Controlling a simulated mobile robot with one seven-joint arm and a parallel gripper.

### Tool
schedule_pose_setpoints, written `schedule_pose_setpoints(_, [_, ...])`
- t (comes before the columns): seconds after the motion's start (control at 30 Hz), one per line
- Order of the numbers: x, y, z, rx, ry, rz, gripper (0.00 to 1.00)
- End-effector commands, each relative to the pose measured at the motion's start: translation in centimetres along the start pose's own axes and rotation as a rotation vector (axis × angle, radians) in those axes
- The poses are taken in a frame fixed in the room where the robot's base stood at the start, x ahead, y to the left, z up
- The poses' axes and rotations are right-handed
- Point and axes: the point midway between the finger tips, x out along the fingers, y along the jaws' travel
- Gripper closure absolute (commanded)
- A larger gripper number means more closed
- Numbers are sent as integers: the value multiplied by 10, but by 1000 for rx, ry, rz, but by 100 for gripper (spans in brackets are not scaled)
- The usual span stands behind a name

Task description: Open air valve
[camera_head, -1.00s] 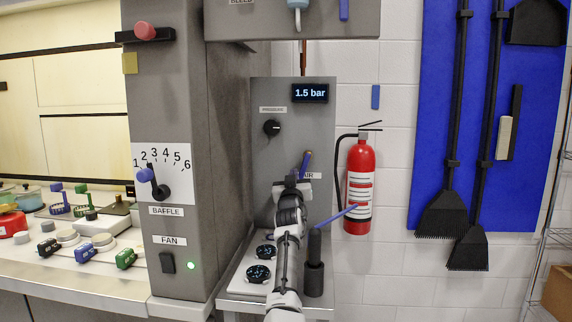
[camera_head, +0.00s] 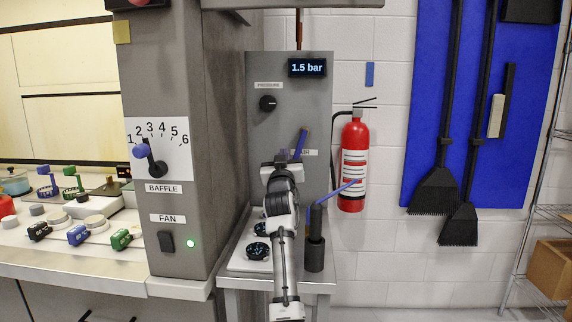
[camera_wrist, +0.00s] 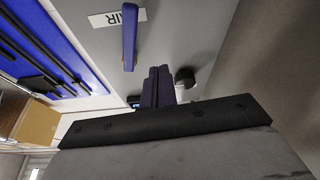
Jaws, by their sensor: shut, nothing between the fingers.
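The air valve has a blue lever handle (camera_head: 300,143) on the grey panel (camera_head: 290,85), beside the AIR label (camera_head: 308,153). In the head view the lever leans up and to the right, and its base is hidden behind my gripper (camera_head: 282,160). In the wrist view the blue lever (camera_wrist: 130,38) is to the left of my gripper's fingers (camera_wrist: 159,72), with a gap between them. The fingers are together and hold nothing. The AIR label (camera_wrist: 117,17) shows upside down there.
The display (camera_head: 307,67) reads 1.5 bar, above a black PRESSURE knob (camera_head: 268,103). A fire extinguisher (camera_head: 354,165) hangs further right. The grey BAFFLE column (camera_head: 163,220) is on the left.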

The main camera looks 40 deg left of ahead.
Motion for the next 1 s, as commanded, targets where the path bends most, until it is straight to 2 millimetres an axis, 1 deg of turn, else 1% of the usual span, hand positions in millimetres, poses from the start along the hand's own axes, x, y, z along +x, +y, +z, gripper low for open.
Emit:
schedule_pose_setpoints(0.03, [-7,1,1,0,1,-2,100])
schedule_pose_setpoints(0.1, [-15,4,-1,0,1,-1,100])
schedule_pose_setpoints(0.33, [-30,8,-5,-1,0,-2,100])
schedule_pose_setpoints(1.0, [-32,9,-6,0,0,-2,100])
